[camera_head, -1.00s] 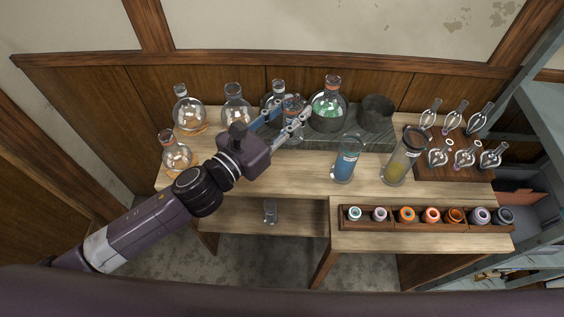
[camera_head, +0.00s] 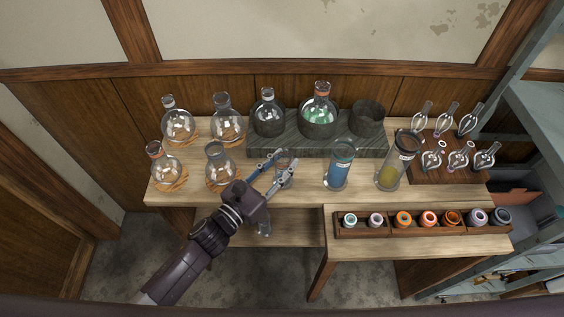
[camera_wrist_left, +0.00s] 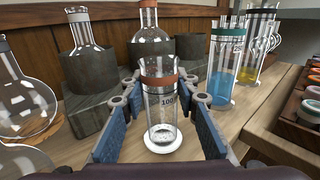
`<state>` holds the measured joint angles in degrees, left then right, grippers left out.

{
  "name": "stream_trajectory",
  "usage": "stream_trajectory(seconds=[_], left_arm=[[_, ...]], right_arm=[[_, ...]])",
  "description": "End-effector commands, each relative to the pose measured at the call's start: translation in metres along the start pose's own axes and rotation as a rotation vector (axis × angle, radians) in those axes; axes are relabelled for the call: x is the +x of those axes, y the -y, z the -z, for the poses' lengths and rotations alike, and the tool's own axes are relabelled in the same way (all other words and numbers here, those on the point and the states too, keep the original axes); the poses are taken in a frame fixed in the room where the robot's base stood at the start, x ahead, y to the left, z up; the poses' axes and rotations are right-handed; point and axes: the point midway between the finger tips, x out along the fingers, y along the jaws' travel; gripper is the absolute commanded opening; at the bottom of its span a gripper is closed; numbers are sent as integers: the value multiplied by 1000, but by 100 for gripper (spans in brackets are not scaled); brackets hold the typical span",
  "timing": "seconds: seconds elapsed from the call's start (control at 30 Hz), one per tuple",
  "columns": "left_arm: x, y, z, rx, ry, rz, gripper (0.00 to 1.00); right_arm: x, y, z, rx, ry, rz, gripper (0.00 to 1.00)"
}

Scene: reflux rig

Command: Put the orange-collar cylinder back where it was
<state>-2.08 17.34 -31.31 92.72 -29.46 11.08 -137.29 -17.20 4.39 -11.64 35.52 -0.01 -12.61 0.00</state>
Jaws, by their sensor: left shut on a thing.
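The orange-collar cylinder (camera_head: 284,172) is a clear, empty-looking graduated glass with an orange band near its rim. It stands upright between the fingers of my left gripper (camera_head: 279,171), which is shut on it. In the left wrist view the cylinder (camera_wrist_left: 161,108) shows its round base, with the blue finger pads (camera_wrist_left: 203,122) on both sides. It is over the front part of the wooden table (camera_head: 308,182), left of the blue-liquid cylinder. I cannot tell if its base touches the tabletop. My right gripper is not in view.
The blue-liquid cylinder (camera_head: 340,168) and a yellow-liquid cylinder (camera_head: 397,165) stand to the right. Several clear flasks (camera_head: 219,163) stand to the left. A dark stone stand (camera_head: 350,146) with flasks is behind. A rack (camera_head: 385,232) of collared pieces lies in front right.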

Motion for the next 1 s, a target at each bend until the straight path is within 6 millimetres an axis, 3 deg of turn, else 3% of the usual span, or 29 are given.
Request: stream_trajectory(seconds=[0.33,0.37,0.5,0.9,1.0], left_arm=[[0,0,4,1,1,0,0],[0,0,3,1,1,0,30],[0,0,3,1,0,0,46],[0,0,-4,0,0,0,46],[-16,-1,2,1,-3,-1,46]], right_arm=[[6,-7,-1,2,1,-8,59],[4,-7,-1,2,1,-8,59],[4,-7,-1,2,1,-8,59],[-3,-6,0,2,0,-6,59],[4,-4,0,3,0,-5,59]])
